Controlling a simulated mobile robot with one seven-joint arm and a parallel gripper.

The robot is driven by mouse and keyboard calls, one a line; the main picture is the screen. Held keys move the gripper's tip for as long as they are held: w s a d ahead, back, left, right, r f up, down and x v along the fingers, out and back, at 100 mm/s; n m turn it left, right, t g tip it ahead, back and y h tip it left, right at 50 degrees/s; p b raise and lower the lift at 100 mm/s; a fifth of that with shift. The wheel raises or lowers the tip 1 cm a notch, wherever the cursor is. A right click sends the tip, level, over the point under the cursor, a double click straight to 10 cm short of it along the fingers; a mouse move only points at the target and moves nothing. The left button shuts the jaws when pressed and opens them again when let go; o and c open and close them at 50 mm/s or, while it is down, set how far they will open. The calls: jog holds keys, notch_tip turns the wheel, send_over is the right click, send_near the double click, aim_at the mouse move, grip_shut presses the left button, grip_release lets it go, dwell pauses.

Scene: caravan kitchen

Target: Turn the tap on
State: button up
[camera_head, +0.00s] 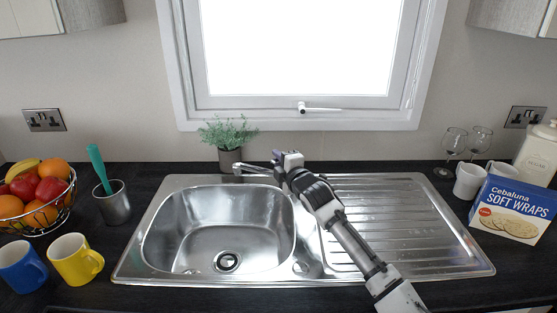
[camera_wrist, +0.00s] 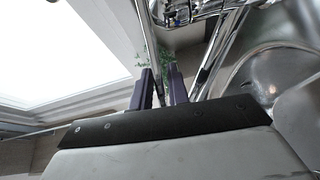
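The chrome tap (camera_head: 246,168) stands behind the steel sink (camera_head: 165,235), and its spout points left over the bowl. My gripper (camera_head: 281,158) is at the tap's base and hides most of its body and handle. In the wrist view, the tap's chrome body and pipes (camera_wrist: 222,48) fill the top middle. There my gripper's two dark fingers (camera_wrist: 162,82) stand apart, with a thin chrome bar (camera_wrist: 152,45) reaching between them. I cannot tell whether either finger touches the bar. No water shows below the spout.
A potted plant (camera_head: 228,137) stands behind the tap, below the window (camera_head: 303,50). A fruit basket (camera_head: 65,205), a utensil pot (camera_head: 113,205) and mugs (camera_head: 77,259) are at left. A wraps box (camera_head: 512,212), wine glasses and white mugs are at right.

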grip_shut()
jog(key=shift+w+r+m+g+b, duration=0.1)
jog(key=shift+r+m+g+b, duration=0.4)
jog(key=shift+r+m, duration=0.3)
jog(key=shift+w+d+r+m, duration=0.2)
jog(key=shift+d+r+m, duration=0.15)
jog(key=shift+m, duration=0.25)
jog(key=shift+o, duration=1.8)
grip_release()
